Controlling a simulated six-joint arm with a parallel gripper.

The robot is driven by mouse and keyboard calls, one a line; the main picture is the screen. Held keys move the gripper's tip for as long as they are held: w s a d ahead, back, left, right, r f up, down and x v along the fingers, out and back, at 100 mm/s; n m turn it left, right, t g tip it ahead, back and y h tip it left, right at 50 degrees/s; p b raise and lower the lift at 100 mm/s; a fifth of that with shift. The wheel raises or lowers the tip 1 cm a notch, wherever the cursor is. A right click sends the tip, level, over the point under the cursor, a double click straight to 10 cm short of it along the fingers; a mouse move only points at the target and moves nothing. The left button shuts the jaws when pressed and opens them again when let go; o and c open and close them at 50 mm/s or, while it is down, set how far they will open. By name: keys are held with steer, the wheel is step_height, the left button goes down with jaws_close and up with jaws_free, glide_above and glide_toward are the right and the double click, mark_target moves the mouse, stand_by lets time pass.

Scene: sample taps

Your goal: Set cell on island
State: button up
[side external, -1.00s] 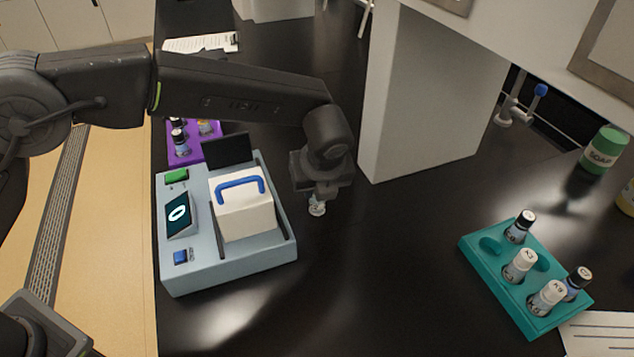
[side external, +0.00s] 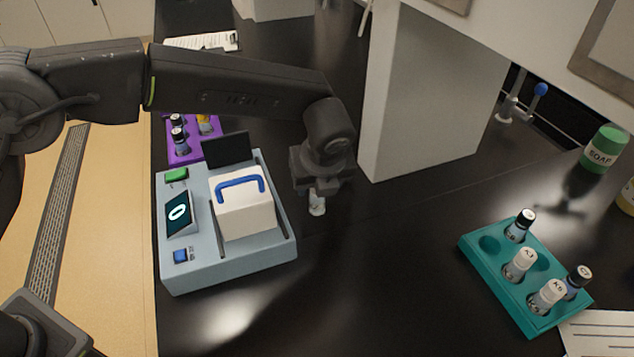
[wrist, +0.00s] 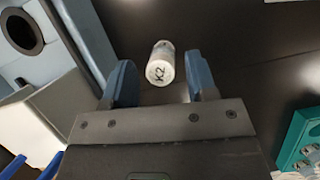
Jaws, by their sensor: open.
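A small vial with a white cap marked K2 (wrist: 159,68) stands on the black worktop (side external: 390,270), just right of the pale blue device. In the side view the vial (side external: 317,206) shows just below my gripper (side external: 320,190). In the wrist view my gripper (wrist: 160,78) is open, its two blue fingers apart with the vial between and just beyond the tips. Gaps show on both sides of the vial there. No thing is clearly identifiable as the cell apart from this vial.
The pale blue device (side external: 230,260) has a white blue-handled lid (side external: 245,215). A teal rack (side external: 490,268) with several vials stands at right, a purple rack (side external: 182,155) behind the device. A grey pillar (side external: 425,100) rises close behind my gripper. The front middle worktop is clear.

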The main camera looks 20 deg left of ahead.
steer(key=v, duration=1.1)
steer(key=s+a+r+n+h, duration=0.1)
steer(key=s+a+r+n, duration=0.25)
steer(key=a+n, duration=0.35)
steer(key=s+a+r+n+h, duration=0.1)
steer(key=s+a+r+n, duration=0.3)
steer(key=a, duration=0.6)
steer(key=s+a+f+n+t, duration=0.1)
steer(key=s+a+f+n, duration=0.1)
steer(key=s+a+n, duration=0.3)
steer(key=s+a+f+n+t, duration=0.1)
steer(key=s+a+f+n, duration=0.1)
steer(key=s+a+n, duration=0.4)
steer(key=s+n, duration=0.4)
steer(key=n, duration=0.2)
steer(key=shift+s+n+h, duration=0.3)
steer(key=shift+s+h, duration=0.05)
steer(key=shift+h, duration=0.05)
